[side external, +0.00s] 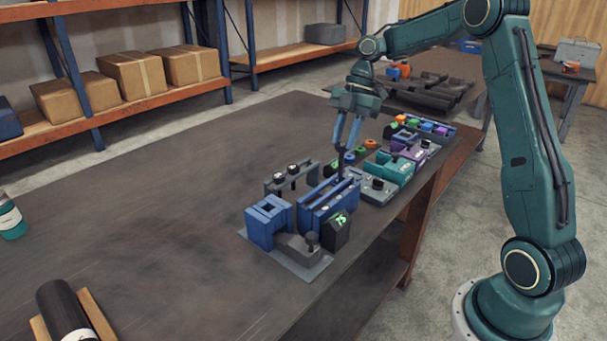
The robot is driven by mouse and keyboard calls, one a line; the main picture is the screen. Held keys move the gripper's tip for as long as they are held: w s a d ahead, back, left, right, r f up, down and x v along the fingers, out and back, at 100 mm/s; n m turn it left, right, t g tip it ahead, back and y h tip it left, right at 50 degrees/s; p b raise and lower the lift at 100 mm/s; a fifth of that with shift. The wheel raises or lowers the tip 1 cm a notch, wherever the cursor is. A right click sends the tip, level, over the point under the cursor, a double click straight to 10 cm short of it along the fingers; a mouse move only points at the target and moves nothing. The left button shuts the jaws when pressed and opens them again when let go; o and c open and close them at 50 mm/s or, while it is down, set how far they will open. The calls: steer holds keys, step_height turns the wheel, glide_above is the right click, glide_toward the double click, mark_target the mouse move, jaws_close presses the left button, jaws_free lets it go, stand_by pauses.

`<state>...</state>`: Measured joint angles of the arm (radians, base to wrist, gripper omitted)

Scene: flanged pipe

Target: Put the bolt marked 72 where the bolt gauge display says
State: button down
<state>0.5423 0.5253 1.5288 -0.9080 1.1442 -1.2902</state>
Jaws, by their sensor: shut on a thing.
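My gripper (346,146) points down over the far end of a blue slotted block (315,218). It is shut on a small dark piece, probably a bolt; any mark on it is too small to read. I cannot tell whether the piece touches the block. A black display (337,231) with green characters, perhaps 75, stands at the block's near end. Two dark bolts with pale tops, a left one (292,170) and a right one (305,166), stand in a grey rack (275,187) left of the block. Their numbers are unreadable.
A blue block with a square opening (262,229) and a grey fixture with a dark knob (312,240) stand in front. Teal (390,170) and purple (412,152) devices stand right. A black pipe (62,308) lies front left.

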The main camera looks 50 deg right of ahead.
mark_target(342, 166)
steer(key=shift+f, duration=0.25)
stand_by(0.4)
steer(key=shift+f, duration=1.95)
steer(key=shift+f, duration=1.65)
stand_by(0.7)
steer(key=c, duration=0.7)
jaws_free()
steer(key=shift+o, duration=0.2)
steer(key=shift+r, duration=0.1)
steer(key=shift+r, duration=3.4)
